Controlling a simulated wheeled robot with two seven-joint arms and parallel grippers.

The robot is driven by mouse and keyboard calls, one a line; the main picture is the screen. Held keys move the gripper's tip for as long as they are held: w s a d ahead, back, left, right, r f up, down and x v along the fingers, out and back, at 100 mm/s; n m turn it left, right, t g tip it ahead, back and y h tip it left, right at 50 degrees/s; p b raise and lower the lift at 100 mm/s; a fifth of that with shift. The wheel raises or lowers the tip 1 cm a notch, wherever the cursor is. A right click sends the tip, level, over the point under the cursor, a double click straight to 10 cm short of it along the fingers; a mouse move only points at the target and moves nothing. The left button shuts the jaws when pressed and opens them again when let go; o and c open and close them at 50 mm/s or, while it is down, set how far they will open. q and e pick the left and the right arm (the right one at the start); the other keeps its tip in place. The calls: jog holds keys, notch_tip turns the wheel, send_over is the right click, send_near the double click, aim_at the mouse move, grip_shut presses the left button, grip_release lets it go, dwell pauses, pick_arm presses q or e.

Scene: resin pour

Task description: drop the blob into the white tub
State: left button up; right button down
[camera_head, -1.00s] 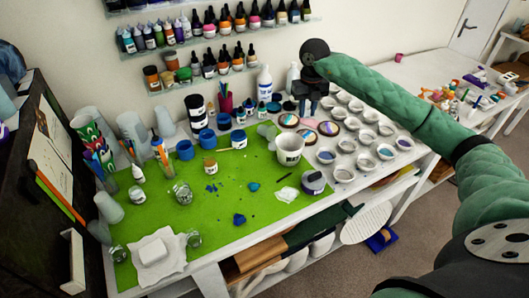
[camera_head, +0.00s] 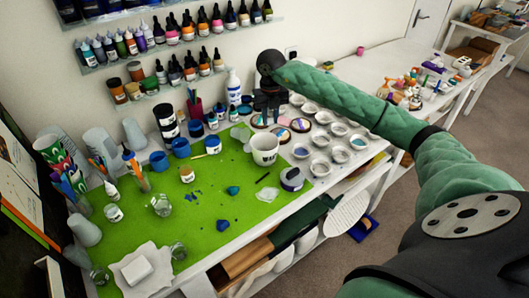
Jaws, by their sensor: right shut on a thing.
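The white tub (camera_head: 265,152) stands open on the green mat, near its right side. A teal-blue blob (camera_head: 233,190) and a darker blue blob (camera_head: 223,225) lie on the mat in front of it. My right gripper (camera_head: 268,112) points down above and behind the tub, apart from it. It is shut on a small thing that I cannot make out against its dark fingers. My left gripper is not in view.
The green mat (camera_head: 170,228) holds jars, brushes and several cups on its left. Small white cups and round coloured pieces crowd the table right of the tub. Bottles line the wall shelves.

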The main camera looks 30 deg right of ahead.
jog(key=shift+a+f, duration=0.1)
jog(key=shift+f, duration=0.85)
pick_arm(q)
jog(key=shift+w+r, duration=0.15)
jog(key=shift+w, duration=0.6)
pick_arm(e)
jog(key=shift+f, duration=0.35)
jog(key=c, duration=1.1)
grip_release()
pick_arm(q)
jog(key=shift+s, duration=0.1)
